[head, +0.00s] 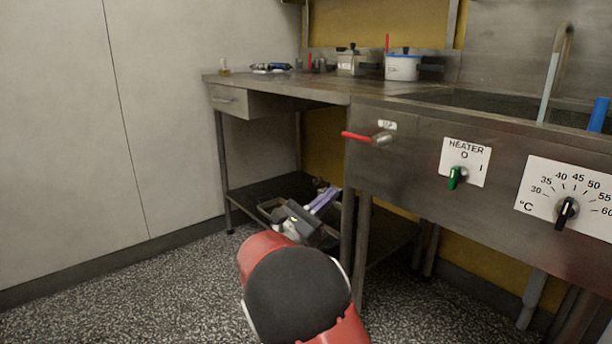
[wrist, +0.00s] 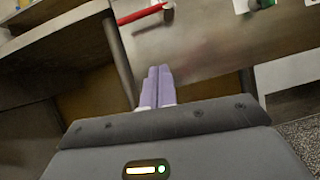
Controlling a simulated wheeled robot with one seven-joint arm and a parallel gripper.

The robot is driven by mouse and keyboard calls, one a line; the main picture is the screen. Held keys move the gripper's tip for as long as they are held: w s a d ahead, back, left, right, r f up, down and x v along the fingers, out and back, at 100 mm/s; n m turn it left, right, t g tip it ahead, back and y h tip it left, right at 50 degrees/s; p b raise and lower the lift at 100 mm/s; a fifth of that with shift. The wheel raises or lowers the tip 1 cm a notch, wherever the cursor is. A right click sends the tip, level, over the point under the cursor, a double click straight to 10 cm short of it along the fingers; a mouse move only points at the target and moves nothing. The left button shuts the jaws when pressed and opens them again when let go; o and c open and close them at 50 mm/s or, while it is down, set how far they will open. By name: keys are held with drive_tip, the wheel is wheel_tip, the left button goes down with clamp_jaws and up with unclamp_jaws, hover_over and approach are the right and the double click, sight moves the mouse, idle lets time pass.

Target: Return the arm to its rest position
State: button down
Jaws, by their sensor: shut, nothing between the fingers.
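My arm, red with a dark round cap, reaches up from the bottom of the head view. My gripper (head: 332,192) is beyond it, with its two pale purple fingers pointing up and to the right, in front of the lower part of the steel bench. In the wrist view the fingers of my gripper (wrist: 158,70) lie side by side, closed, with nothing between them. They point toward the steel front panel (wrist: 205,45), below the red-handled lever (wrist: 138,15). I cannot tell the gap to the panel.
The steel bench (head: 300,88) carries pots, including a white one (head: 402,68). Its front has the red lever (head: 357,137), a green heater knob (head: 455,178) and a black temperature dial (head: 566,212). A lower shelf (head: 260,190) and legs stand below. Speckled floor at left is clear.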

drive_tip(key=s+d+m+g+y+p, duration=0.5)
drive_tip(key=s+d+m+g+y, duration=0.45)
drive_tip(key=s+d, duration=0.8)
drive_tip(key=s+a+m+t+y+p, duration=0.1)
drive_tip(key=s+a+m+y+p, duration=0.1)
drive_tip(key=s+a+m+y, duration=0.3)
drive_tip(key=s+a+m+t+y+p, duration=0.2)
drive_tip(key=s+a+m+y, duration=0.3)
drive_tip(key=s+m, duration=0.3)
drive_tip(key=s+a+p, duration=0.1)
drive_tip(key=s, duration=0.3)
drive_tip(key=shift+s+a+y+p, duration=0.25)
drive_tip(key=shift+a+y+p, duration=0.1)
